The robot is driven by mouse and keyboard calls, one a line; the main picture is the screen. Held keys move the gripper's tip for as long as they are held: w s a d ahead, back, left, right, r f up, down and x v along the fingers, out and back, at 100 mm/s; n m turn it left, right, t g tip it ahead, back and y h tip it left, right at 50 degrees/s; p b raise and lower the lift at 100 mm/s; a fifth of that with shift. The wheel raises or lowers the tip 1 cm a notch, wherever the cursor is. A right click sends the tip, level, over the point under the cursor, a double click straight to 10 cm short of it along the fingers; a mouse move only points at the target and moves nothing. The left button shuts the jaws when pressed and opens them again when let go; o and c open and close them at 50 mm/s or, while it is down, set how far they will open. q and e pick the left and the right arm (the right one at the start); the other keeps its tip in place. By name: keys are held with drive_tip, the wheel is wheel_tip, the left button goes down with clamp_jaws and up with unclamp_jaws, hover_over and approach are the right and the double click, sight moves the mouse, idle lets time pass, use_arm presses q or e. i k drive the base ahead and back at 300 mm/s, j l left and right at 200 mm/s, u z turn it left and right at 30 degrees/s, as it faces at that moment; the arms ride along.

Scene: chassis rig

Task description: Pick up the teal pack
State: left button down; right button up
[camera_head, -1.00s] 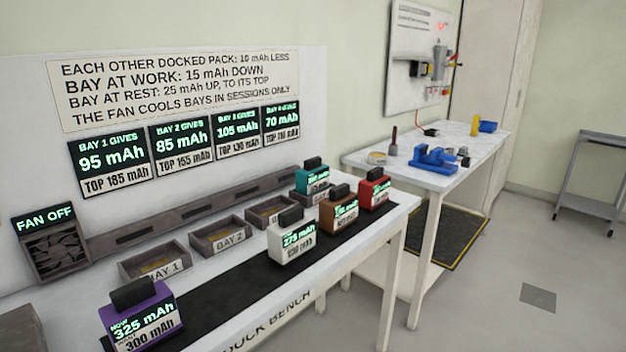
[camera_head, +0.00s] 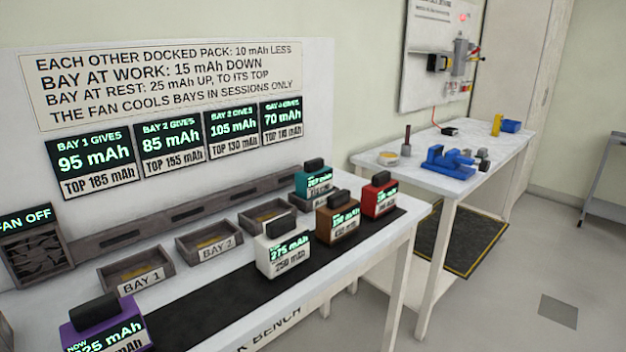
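The teal pack (camera_head: 314,179) sits at the far end of the row of bays on the dock bench, in or at the fourth bay. It has a dark handle on top and a lit display too small to read surely. The brown pack (camera_head: 337,222) stands in front of it and hides part of its lower side and its bay. Neither of my grippers shows in the head view.
The white pack (camera_head: 283,250), red pack (camera_head: 380,195) and purple pack (camera_head: 104,328) stand on the black strip (camera_head: 215,302). Bay 1 (camera_head: 137,275) and bay 2 (camera_head: 209,242) are empty. A second bench (camera_head: 395,172) with a blue vice (camera_head: 450,162) stands behind, right.

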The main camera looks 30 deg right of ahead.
sight(316, 180)
drive_tip(key=i+l+u, duration=0.1)
drive_tip(key=l+u, duration=0.2)
drive_tip(key=l, duration=0.9)
drive_tip(key=l+u, duration=0.3)
drive_tip(key=l, duration=0.9)
